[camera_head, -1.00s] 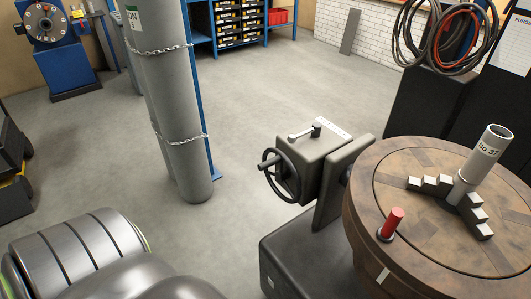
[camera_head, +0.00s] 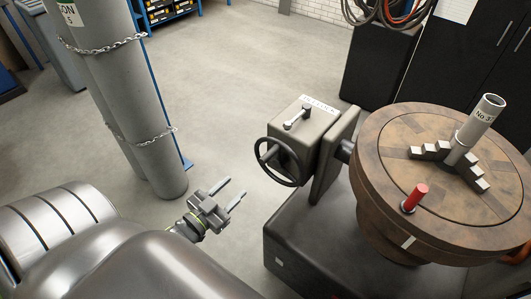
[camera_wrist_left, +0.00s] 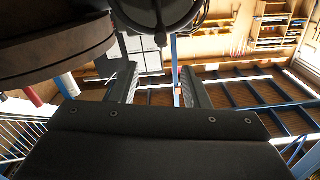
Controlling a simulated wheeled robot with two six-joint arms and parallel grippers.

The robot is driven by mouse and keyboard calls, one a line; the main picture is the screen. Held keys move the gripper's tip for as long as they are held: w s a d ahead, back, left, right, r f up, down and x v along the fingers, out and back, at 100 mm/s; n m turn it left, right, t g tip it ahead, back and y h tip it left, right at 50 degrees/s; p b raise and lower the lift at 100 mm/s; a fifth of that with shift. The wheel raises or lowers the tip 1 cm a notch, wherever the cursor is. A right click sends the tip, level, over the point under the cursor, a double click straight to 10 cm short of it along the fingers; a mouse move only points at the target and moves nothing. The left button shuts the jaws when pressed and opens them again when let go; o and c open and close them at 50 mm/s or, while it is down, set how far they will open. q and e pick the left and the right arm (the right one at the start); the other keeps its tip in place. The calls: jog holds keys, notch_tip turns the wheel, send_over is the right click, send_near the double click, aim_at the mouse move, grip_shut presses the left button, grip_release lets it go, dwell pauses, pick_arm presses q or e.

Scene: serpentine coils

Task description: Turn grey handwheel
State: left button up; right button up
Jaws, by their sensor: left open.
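The handwheel (camera_head: 270,154) is a dark, spoked ring on the left face of a grey box (camera_head: 307,130) with a small lever on top. My left gripper (camera_head: 236,188) is left of and slightly below the wheel in the head view, its fingers spread and empty, pointing up and right. A gap shows between fingertips and rim. In the left wrist view my left gripper's fingers (camera_wrist_left: 158,84) stand apart with nothing between them. A dark curved shape hangs at the top there; I cannot tell how much is the wheel. My right gripper is out of view.
Right of the box is a round brown table (camera_head: 400,135) with a red peg (camera_head: 415,198), stepped jaws and an upright grey pipe (camera_head: 474,128). Two chained grey cylinders (camera_head: 135,110) stand at the left. Floor between them and the box is open.

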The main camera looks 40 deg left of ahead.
aim_at(265, 158)
pick_arm(q)
jog(key=w+p, duration=0.1)
jog(key=w, duration=0.4)
jog(key=w+p, duration=0.1)
jog(key=w, duration=0.3)
jog(key=w+d+p, duration=0.1)
jog(key=w, duration=0.4)
jog(key=shift+w, duration=0.95)
jog(key=shift+d, duration=0.1)
grip_shut()
